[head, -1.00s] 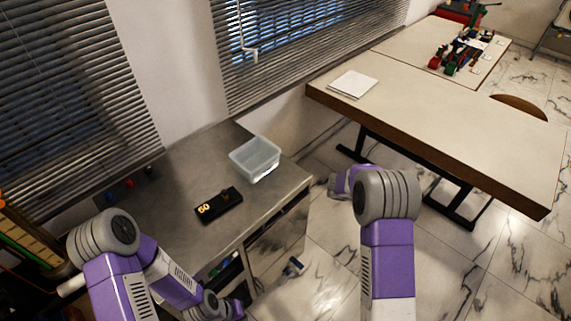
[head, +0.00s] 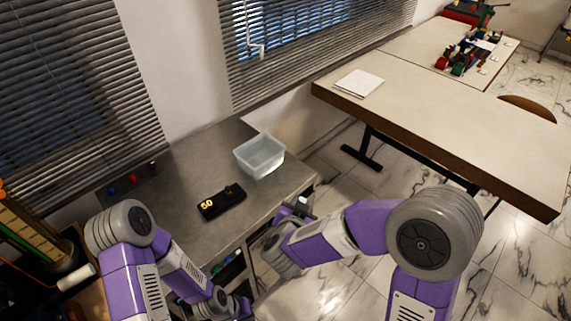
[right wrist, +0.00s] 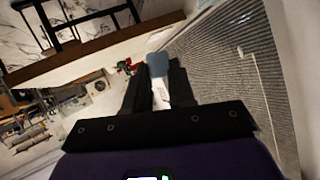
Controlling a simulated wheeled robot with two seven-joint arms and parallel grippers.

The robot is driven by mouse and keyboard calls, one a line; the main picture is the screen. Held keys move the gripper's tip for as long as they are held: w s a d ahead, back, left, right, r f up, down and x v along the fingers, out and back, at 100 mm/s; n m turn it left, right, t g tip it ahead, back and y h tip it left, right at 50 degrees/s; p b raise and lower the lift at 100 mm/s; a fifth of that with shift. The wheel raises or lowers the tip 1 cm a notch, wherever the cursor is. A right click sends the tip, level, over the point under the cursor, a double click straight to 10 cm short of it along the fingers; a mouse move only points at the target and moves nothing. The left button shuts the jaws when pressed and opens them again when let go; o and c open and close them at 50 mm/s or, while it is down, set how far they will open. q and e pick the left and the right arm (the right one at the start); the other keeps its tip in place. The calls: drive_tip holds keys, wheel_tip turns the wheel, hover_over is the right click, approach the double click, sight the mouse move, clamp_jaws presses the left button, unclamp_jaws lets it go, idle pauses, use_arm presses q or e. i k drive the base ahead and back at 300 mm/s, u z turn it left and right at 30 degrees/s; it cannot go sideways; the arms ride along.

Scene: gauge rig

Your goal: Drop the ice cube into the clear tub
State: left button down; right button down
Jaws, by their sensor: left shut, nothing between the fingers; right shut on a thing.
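The clear tub (head: 259,158) stands open on the grey metal counter, near its right edge; it looks empty. In the right wrist view my right gripper (right wrist: 158,74) is shut on the ice cube (right wrist: 157,63), a pale blue-grey block between the fingertips. In the head view the right arm reaches left to the counter's right edge, and its wrist sits below and right of the tub. The fingers and cube are hard to make out there. My left gripper (head: 222,306) is low in the head view, in front of the counter, partly hidden by its arm, and shut on nothing.
A black box with a lit "50" (head: 221,202) lies on the counter (head: 190,178) in front of the tub. Blinds and a wall rise behind. A long pale table (head: 430,120) with a white paper stack (head: 359,83) stands at the right.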

sight(259, 162)
drive_tip(key=z, duration=1.65)
drive_tip(key=i, duration=1.85)
drive_tip(key=u, duration=3.55)
drive_tip(key=i, duration=0.5)
